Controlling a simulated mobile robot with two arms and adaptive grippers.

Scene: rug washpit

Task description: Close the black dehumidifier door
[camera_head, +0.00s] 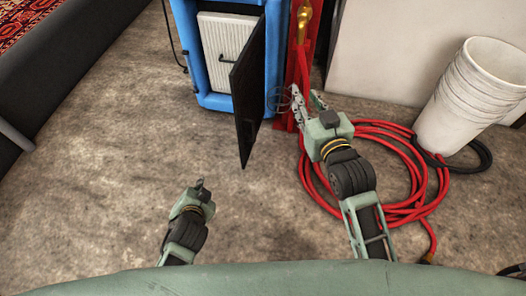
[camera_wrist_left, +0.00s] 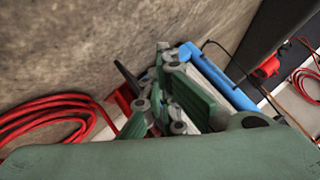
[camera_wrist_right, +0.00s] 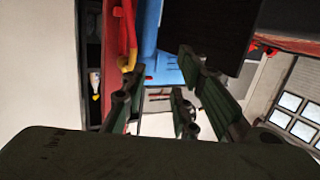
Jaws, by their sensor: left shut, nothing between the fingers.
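The blue dehumidifier (camera_head: 185,42) stands at the top of the head view, with a pale ribbed panel (camera_head: 224,45) inside its open front. Its black door (camera_head: 248,92) is swung wide open, hinged at the right side and sticking out toward me. The door also fills the upper right of the right wrist view (camera_wrist_right: 212,24). My right gripper (camera_head: 306,94) is open and empty, to the right of the door, with a gap between them in the head view. My left gripper (camera_head: 201,183) is shut and empty, low over the floor, nearer to me and left of the door's free edge.
A red hose (camera_head: 413,190) lies coiled on the floor at right, under my right arm. A red stand (camera_head: 309,50) with a brass fitting is beside the dehumidifier. Stacked white buckets (camera_head: 470,95) stand at right. A dark sofa-like block (camera_head: 60,80) lies left. The middle floor is clear.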

